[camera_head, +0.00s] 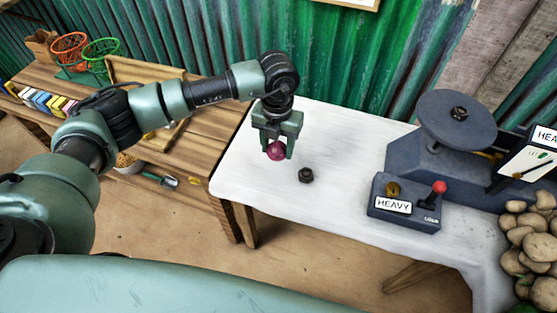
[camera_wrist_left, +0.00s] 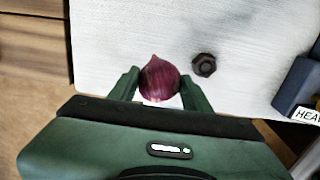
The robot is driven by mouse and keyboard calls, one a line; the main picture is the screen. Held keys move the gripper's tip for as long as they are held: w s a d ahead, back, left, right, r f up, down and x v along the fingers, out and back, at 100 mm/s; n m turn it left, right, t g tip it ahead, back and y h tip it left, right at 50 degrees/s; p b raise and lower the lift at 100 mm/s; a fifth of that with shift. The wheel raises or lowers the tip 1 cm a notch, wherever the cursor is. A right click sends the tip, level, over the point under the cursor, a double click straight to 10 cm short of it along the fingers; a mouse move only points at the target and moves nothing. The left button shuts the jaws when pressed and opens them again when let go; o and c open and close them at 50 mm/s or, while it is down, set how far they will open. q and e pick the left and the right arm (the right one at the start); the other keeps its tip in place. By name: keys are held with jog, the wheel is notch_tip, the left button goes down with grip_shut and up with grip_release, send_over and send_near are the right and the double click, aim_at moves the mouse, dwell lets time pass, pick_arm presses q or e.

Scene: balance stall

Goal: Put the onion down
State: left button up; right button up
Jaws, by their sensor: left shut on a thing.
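The onion (camera_head: 277,151) is purple-red and sits between the fingers of my left gripper (camera_head: 279,148), which is shut on it. In the left wrist view the onion (camera_wrist_left: 160,79) shows between the two green fingertips, its pointed end toward the top of the picture. My left gripper points down over the left part of the white table (camera_head: 330,215). I cannot tell whether the onion touches the table top or hangs a little above it. My right gripper does not show.
A dark hex nut (camera_head: 306,175) lies on the table just right of the onion. A dark scale (camera_head: 458,122) and a control box (camera_head: 405,203) with a red-knobbed lever and a HEAVY label stand to the right. Potatoes (camera_head: 530,240) are heaped at the right edge. A wooden bench (camera_head: 210,125) adjoins left.

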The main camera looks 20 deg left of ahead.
aim_at(278, 145)
pick_arm(q)
jog(key=shift+f, duration=3.7)
jog(key=shift+f, duration=0.1)
jog(key=o, duration=1.4)
notch_tip(278, 145, up, 12)
jog(key=shift+r, duration=0.15)
